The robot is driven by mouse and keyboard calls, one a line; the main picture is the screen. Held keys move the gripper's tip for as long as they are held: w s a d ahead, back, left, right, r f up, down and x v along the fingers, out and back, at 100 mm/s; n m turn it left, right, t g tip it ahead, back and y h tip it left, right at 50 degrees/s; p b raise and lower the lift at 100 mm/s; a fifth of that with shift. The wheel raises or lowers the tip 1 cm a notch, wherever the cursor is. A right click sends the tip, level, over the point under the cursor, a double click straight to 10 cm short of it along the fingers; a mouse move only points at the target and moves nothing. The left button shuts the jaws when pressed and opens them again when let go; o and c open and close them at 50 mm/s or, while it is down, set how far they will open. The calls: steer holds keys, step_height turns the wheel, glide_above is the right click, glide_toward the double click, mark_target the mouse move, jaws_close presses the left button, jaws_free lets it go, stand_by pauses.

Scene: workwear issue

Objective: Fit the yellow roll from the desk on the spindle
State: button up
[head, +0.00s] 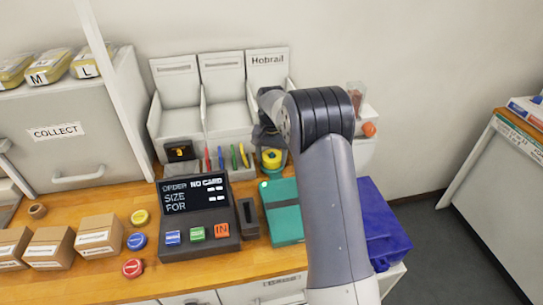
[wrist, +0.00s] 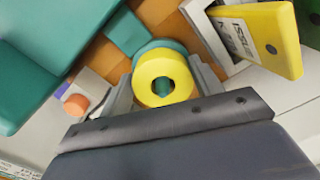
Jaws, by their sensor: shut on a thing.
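The yellow roll (head: 271,158) is upright-axis, hole facing up, at the back of the desk under my gripper (head: 269,150). In the wrist view the yellow roll (wrist: 146,71) sits between the two grey fingers of my gripper (wrist: 162,84), which is shut on it. A round teal base (wrist: 148,47) shows just behind and below the roll. Teal also shows inside the roll's hole, seemingly the spindle. I cannot tell whether the roll is around the spindle or only over it.
An order terminal (head: 200,216) and a teal box (head: 283,211) stand in front. Several upright pens (head: 233,157) are just left. A blue bin (head: 384,222) is at the right. Yellow, blue and red discs lie by the small cartons (head: 99,236). A yellow block (wrist: 262,32) is near the roll.

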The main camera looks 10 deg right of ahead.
steer(key=o, duration=1.1)
steer(key=shift+r, duration=0.1)
step_height(320, 180, up, 9)
steer(key=p, duration=0.6)
steer(key=shift+p, duration=0.3)
stand_by(0.5)
steer(key=shift+f+b, duration=2.55)
steer(key=shift+f, duration=0.95)
